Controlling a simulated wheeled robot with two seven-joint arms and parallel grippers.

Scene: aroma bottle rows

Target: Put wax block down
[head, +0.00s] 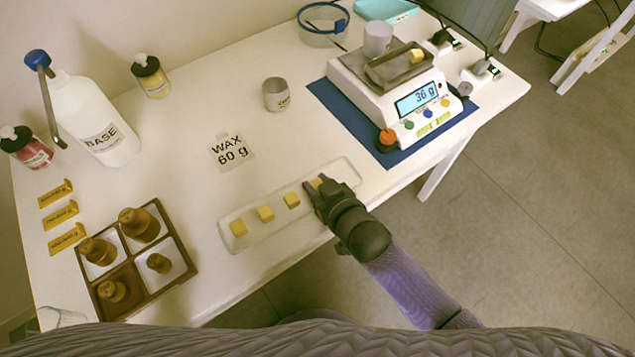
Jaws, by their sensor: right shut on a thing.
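My right gripper (319,187) is shut on a small yellow wax block (316,183), mostly hidden by the fingers, over the right part of the long clear tray (262,237). I cannot tell whether the held block touches the tray. Several more wax blocks (265,213) lie in a row in the tray to the left of the gripper. The white scale (375,95) at the back right reads 36 g. A yellow block (416,56) lies on its metal pan (395,68). My left gripper is not in view.
A "WAX 60 g" card (232,151) lies behind the tray. A small cup (276,95) stands left of the scale's blue mat (350,118). A brown divided box (165,285) with several corked bottles is at the left. The table (190,200) is clear between box and tray.

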